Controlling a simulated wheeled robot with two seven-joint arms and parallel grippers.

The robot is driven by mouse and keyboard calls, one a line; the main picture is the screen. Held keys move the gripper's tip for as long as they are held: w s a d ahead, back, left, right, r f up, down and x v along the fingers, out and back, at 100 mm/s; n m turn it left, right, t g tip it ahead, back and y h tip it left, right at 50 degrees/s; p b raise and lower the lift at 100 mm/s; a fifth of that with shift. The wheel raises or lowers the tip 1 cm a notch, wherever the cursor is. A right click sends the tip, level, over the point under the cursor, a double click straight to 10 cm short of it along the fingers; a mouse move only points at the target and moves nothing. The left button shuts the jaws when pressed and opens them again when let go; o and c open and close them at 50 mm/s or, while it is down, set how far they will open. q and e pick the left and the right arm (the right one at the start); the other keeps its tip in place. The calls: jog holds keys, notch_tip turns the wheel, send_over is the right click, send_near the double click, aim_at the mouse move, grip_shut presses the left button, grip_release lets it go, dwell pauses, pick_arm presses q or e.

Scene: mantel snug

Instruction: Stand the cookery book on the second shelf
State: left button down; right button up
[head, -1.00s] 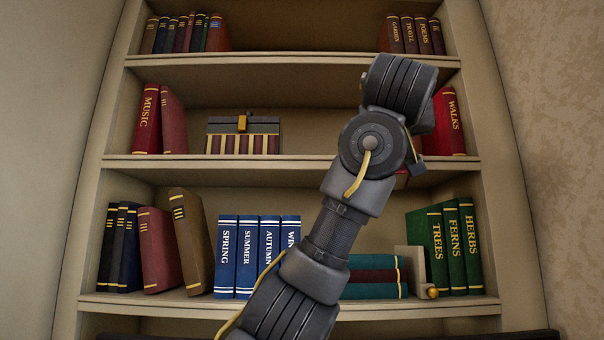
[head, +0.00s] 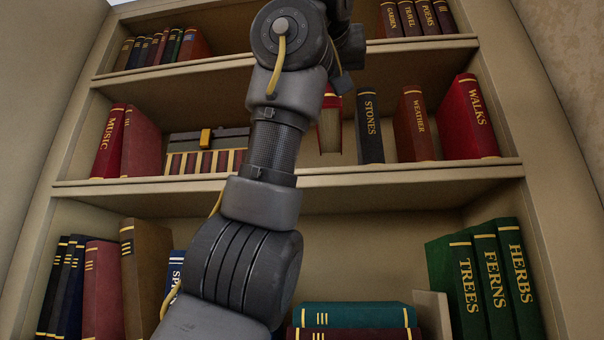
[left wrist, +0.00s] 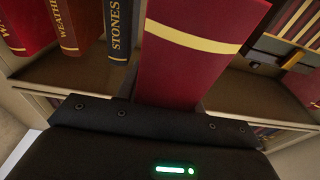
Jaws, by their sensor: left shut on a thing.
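The red book with gold bands, whose title I cannot read, shows in the head view (head: 330,130), partly hidden behind my left arm. It is upright, just left of the dark STONES book (head: 369,125), at the middle shelf (head: 410,177) of those in view. I cannot tell whether its lower end touches the board. In the left wrist view, my left gripper (left wrist: 170,106) is shut on this red book (left wrist: 190,70). The gripper's fingers are hidden in the head view. My right gripper is not in view.
On the same shelf, WEATHER (head: 413,125) and WALKS (head: 469,118) stand right of STONES. A striped chest (head: 205,155) and MUSIC (head: 108,142) stand to the left. My arm hides part of the gap between chest and red book. Another board (head: 420,45) runs above.

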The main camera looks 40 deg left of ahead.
pick_arm(q)
jog(key=w+a+f+p, duration=0.1)
jog(key=w+a+p, duration=0.2)
jog(key=w, duration=0.1)
jog(key=w+a+f+p, duration=0.1)
jog(key=w+a+p, duration=0.2)
jog(key=w+a, duration=0.1)
jog(key=w+a+f+p, duration=0.1)
jog(key=w+a+p, duration=0.2)
jog(key=w, duration=0.2)
jog(key=shift+w+a, duration=0.3)
jog(key=shift+w, duration=0.05)
jog(key=shift+s+f, duration=0.1)
jog(key=shift+f, duration=0.2)
jog(key=c, duration=0.9)
grip_release()
jog(key=shift+f, duration=0.1)
jog(key=shift+s+d, duration=0.1)
